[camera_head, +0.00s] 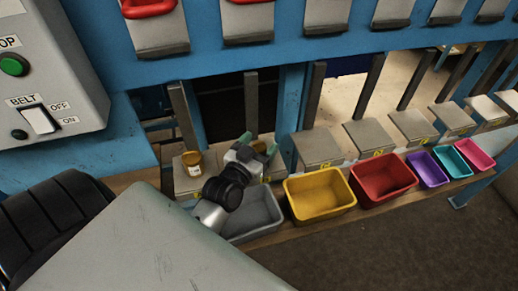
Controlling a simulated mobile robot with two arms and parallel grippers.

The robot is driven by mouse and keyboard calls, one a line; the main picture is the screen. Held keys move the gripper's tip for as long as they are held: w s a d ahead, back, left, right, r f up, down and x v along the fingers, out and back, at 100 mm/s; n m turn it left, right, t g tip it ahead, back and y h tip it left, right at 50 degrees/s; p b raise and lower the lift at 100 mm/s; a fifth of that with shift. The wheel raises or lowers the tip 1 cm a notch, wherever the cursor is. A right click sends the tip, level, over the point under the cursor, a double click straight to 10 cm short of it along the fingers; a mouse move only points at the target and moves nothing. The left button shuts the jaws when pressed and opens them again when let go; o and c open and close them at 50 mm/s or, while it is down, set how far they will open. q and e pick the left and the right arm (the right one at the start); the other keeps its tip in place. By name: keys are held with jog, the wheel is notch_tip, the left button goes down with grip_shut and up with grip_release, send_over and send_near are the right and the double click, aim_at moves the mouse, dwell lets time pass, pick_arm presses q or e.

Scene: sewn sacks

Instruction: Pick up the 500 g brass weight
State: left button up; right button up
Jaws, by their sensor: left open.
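A small brass-coloured cylinder with a pale label (192,163) stands upright on the leftmost grey block (184,187) of the row; it looks like a brass weight, but its label is too small to read. My left gripper (258,143) is to the right of it and apart from it, over the second block and the back of the grey bin (263,210). Its two green-tipped fingers are spread, with nothing seen between them. My left arm hides much of the grey bin and most of the second block. My right gripper is not in view.
Yellow (319,209), red (383,194), purple and other bins run to the right along the shelf. Dark upright bars (187,120) stand behind the blocks. A blue frame (240,52) crosses above. A control box with a BELT switch (40,119) is at the left.

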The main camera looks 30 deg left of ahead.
pick_arm(q)
jog(key=shift+c, duration=0.2)
jog(key=c, duration=1.2)
jog(key=shift+r, duration=0.1)
jog(key=shift+c, duration=0.5)
